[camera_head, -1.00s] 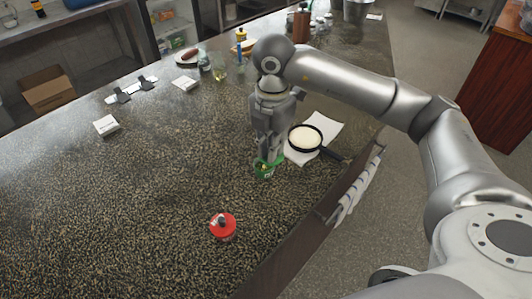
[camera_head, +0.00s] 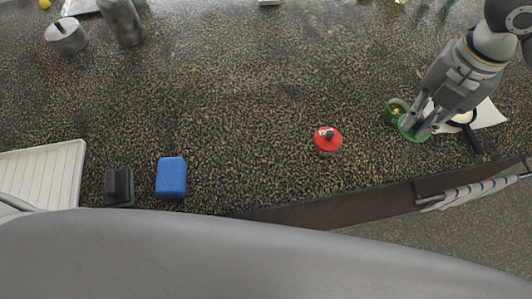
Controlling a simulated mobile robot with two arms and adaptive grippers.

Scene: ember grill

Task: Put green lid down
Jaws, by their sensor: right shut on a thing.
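My right gripper (camera_head: 417,125) is at the right side of the dark speckled counter, shut on the green lid (camera_head: 414,136). The lid is a round green disc, partly hidden by the fingers. It is low over the counter; I cannot tell whether it touches it. A small green container (camera_head: 394,112) with something yellowish inside stands right beside the fingers, on their left. My left gripper is not in view.
A jar with a red lid (camera_head: 328,139) stands left of the gripper. A blue sponge (camera_head: 171,178) and white ribbed tray (camera_head: 50,170) are at the left.

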